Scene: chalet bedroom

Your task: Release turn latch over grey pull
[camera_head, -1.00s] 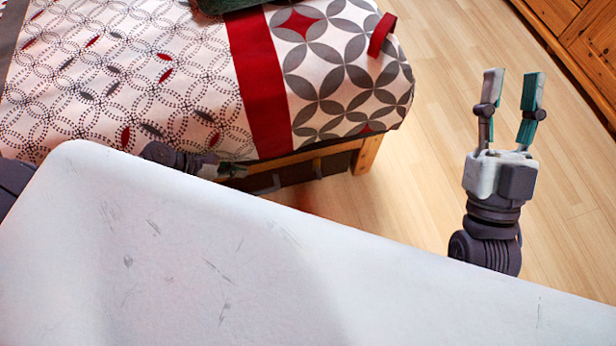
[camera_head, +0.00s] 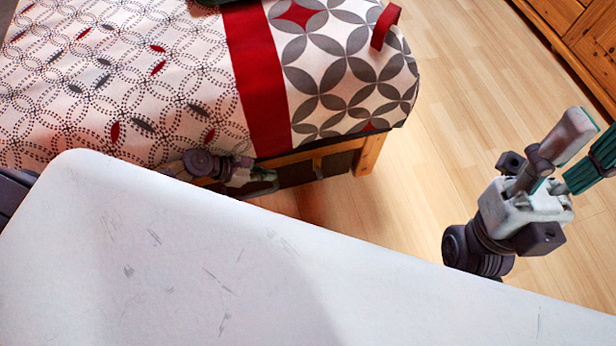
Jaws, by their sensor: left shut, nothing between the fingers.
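My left gripper (camera_head: 262,180) is at the wooden side of the bed, low beside the dark under-bed front (camera_head: 338,166). It is shut with nothing in it, and its wrist is partly covered by my white body shell. A small upright piece (camera_head: 318,167) shows on the dark front, right of the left gripper's tips and apart from them. I cannot tell whether it is the turn latch or the grey pull. My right gripper (camera_head: 588,150) is open and empty over the floor at the right, its two fingers apart.
The bed (camera_head: 262,85) with its patterned cover and red band fills the upper left. Its wooden corner leg (camera_head: 368,154) stands right of the dark front. A wooden cabinet (camera_head: 590,45) is at the top right. Bare wood floor (camera_head: 445,110) lies between them.

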